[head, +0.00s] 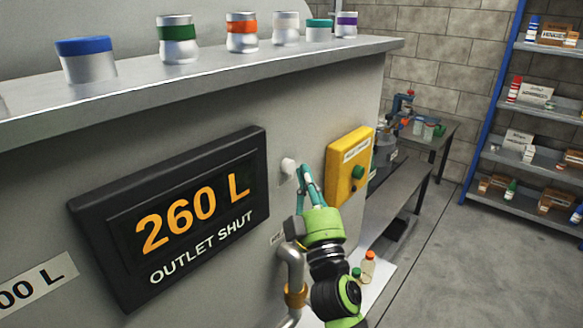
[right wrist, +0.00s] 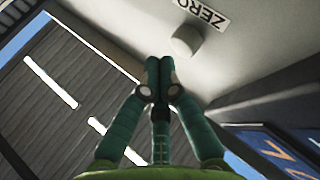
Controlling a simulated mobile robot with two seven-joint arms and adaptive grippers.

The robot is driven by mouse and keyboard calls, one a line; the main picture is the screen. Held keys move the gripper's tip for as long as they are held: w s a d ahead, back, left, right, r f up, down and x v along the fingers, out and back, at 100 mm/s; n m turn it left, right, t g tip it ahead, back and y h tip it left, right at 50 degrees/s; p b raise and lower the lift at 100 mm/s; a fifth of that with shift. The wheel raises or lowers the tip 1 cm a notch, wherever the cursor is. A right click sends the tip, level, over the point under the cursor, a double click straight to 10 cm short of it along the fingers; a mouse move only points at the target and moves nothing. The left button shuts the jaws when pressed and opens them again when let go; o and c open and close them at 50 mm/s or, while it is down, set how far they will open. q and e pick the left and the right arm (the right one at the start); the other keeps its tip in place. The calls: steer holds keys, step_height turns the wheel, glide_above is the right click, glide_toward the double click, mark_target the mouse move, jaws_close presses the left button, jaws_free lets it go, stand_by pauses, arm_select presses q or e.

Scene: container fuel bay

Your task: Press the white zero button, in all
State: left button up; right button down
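The white zero button (head: 288,167) is a round knob on the grey panel, between the black display and a yellow box. In the right wrist view the button (right wrist: 187,41) sits by a label reading ZERO (right wrist: 200,12). My right gripper (head: 304,170) is just right of the button in the head view, its teal fingers together. In the right wrist view its closed fingertips (right wrist: 160,62) are close to the button, with nothing between them. They look apart from it, though contact is hard to judge. My left gripper is not in view.
The black display (head: 180,215) reads 260 L, OUTLET SHUT. The yellow box (head: 348,168) with a green knob is close right of my right gripper. A pipe (head: 291,270) runs below. Several colour-banded canisters stand on the ledge (head: 215,77) above. Clear floor lies right.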

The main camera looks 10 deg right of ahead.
steer(key=shift+w, duration=0.1)
stand_by(0.6)
steer(key=shift+w+a, duration=0.25)
steer(key=shift+w+a+b, duration=0.25)
steer(key=shift+w+b, duration=0.05)
steer(key=shift+b, duration=0.1)
stand_by(0.6)
steer(key=shift+s+d, duration=0.1)
steer(key=shift+s, duration=0.05)
stand_by(0.3)
steer(key=shift+s+d+p, duration=0.3)
steer(key=shift+s+d, duration=0.1)
steer(key=shift+s, duration=0.15)
steer(key=s+d, duration=0.1)
steer(key=s, duration=0.1)
steer(key=s+d+p, duration=0.1)
steer(key=s+d, duration=0.1)
steer(key=shift+p, duration=0.3)
